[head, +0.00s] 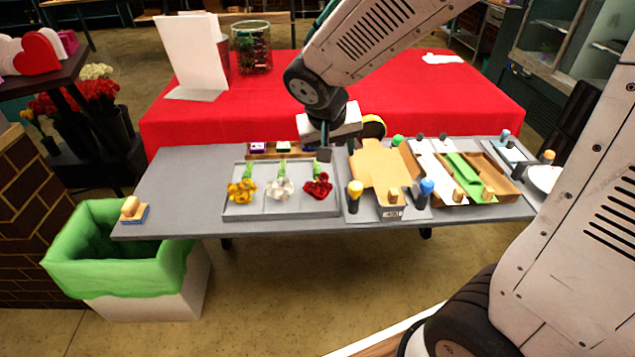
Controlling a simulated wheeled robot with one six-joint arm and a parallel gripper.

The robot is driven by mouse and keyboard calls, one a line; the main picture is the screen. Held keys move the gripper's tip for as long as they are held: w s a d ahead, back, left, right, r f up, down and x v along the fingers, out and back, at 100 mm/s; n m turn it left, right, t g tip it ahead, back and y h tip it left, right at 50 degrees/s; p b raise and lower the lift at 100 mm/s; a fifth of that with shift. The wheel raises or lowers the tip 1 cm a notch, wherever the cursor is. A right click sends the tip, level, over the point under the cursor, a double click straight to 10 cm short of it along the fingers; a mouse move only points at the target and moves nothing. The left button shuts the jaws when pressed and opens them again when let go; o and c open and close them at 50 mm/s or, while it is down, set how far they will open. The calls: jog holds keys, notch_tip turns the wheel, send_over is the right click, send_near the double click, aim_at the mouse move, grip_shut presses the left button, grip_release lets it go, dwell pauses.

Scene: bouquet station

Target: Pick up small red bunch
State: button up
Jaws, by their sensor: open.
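The small red bunch (318,187) lies in the right part of a grey tray (240,211) on the grey table, its green stems pointing to the back. My gripper (325,154) points down just above and behind the bunch, near its stems. It is open, and I see nothing held between the fingers. Whether a finger touches the stems cannot be told from this view. A white bunch (279,188) lies left of the red one, and a yellow bunch (242,190) lies at the far left of the tray.
Right of the tray are a tan board (378,165), upright knobbed tools and a wooden tray (510,185) with green and white strips. A wooden-knobbed block (132,210) sits at the table's left end. A green-lined bin (120,255) stands below. A red-covered table (430,100) stands behind.

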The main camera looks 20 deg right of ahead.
send_near(317, 174)
jog(key=shift+s+d+f+t, duration=0.1)
jog(key=shift+d+f+t, duration=0.1)
jog(key=shift+f, duration=0.4)
jog(key=shift+d+f+t, duration=0.15)
jog(key=shift+f+t, duration=0.05)
jog(key=shift+f, duration=0.35)
jog(key=x, duration=0.7)
jog(key=shift+w+f, duration=0.15)
jog(key=shift+w, duration=0.05)
grip_shut()
